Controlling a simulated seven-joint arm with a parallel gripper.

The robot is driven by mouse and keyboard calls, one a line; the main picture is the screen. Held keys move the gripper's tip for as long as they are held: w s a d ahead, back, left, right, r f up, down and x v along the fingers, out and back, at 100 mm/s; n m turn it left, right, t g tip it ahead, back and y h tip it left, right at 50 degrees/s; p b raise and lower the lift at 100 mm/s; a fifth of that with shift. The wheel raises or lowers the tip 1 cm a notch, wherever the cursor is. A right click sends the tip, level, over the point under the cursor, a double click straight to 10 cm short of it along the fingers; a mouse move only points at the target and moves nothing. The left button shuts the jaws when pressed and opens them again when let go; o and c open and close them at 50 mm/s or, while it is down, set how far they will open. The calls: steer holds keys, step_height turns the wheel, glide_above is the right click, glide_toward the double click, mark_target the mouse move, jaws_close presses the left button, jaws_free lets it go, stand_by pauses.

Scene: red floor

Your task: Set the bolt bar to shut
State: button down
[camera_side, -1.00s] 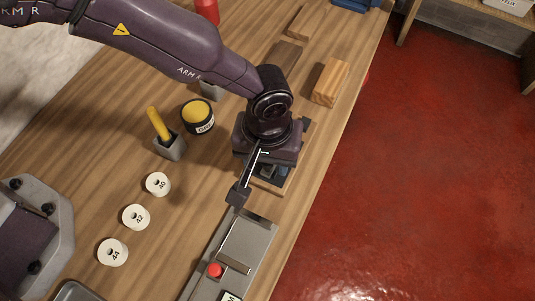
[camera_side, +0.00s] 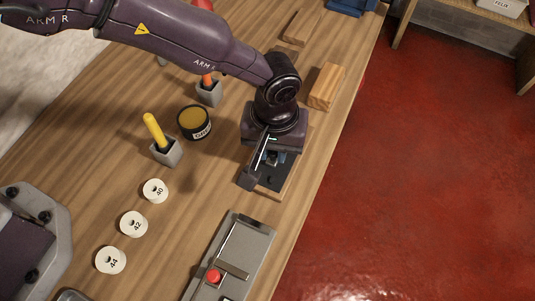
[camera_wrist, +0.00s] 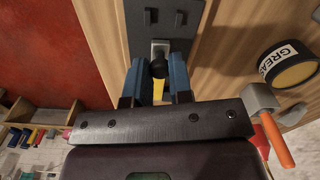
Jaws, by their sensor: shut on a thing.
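The bolt's dark plate (camera_wrist: 135,28) lies on a wooden board, with two small brackets near the top of the wrist view. A short piece of the pale metal bolt bar (camera_wrist: 160,46) shows, with a black knob (camera_wrist: 157,68) at its end. My gripper (camera_wrist: 157,74) has its blue fingers on either side of the knob and is shut on it. A yellow patch shows below the knob between the fingers. In the side view my gripper (camera_side: 270,155) is low over the dark plate (camera_side: 270,178) and hides the knob and most of the bar.
A grease tin (camera_side: 194,122), a yellow-handled tool (camera_side: 155,130) and an orange-handled one (camera_side: 207,82) in grey holders stand to the left. A grey fixture with a red button (camera_side: 214,276) lies in front. A wooden block (camera_side: 326,87) is behind right, near the table edge.

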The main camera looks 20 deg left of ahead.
steer(key=shift+w, duration=0.3)
steer(key=c, duration=1)
jaws_free()
steer(key=shift+s, duration=0.1)
steer(key=shift+r, duration=0.3)
step_height(320, 180, up, 12)
steer(key=shift+r, duration=0.25)
